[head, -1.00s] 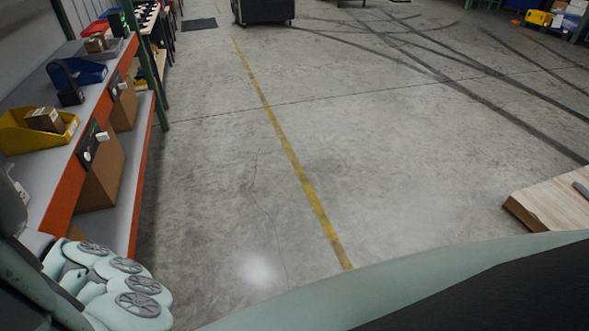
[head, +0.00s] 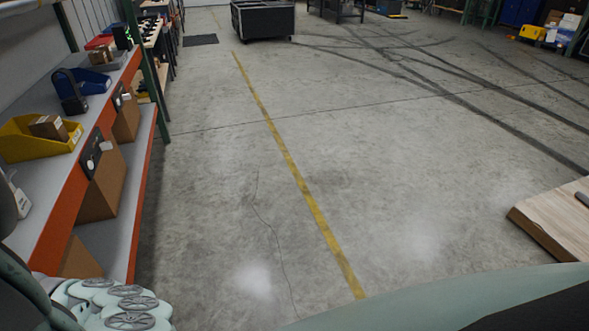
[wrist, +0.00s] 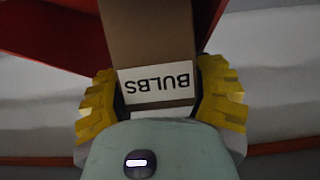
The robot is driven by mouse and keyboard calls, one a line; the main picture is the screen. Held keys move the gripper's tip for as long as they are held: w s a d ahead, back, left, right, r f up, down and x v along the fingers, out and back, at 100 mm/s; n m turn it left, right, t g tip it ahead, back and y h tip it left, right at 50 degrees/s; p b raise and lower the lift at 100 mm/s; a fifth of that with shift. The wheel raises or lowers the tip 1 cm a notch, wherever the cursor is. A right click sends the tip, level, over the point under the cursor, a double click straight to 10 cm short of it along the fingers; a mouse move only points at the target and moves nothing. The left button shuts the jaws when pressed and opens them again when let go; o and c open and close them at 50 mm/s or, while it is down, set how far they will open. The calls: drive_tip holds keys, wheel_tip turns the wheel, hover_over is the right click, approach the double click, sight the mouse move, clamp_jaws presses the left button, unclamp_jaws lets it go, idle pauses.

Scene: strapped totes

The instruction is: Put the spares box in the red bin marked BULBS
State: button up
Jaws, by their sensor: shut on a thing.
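In the wrist view my gripper (wrist: 160,95), with yellow ridged fingers, is shut on a brown cardboard box (wrist: 150,42), taken to be the spares box. A white label reading BULBS (wrist: 157,84) shows upside down between the fingers; I cannot tell whether it is fixed to the box or to a bin. Red surfaces (wrist: 55,35) spread behind the box on both sides and look like parts of a red bin. Whether the box is inside or above them is unclear. In the head view a small red bin (head: 98,43) stands far along the shelf, its marking unreadable. My gripper is outside the head view.
The shelf unit (head: 50,205) at left holds a yellow bin (head: 22,146) with a carton (head: 48,127) and a blue bin (head: 92,80). Cartons (head: 102,190) stand on its lower level. A wooden top (head: 560,220) juts in at right. The floor between is clear.

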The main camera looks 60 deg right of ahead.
drive_tip(key=shift+a+f, duration=0.1)
drive_tip(key=shift+f, duration=0.2)
drive_tip(key=shift+f+b, duration=0.2)
drive_tip(key=shift+b, duration=0.1)
drive_tip(key=o, duration=1.4)
drive_tip(key=shift+r, duration=0.1)
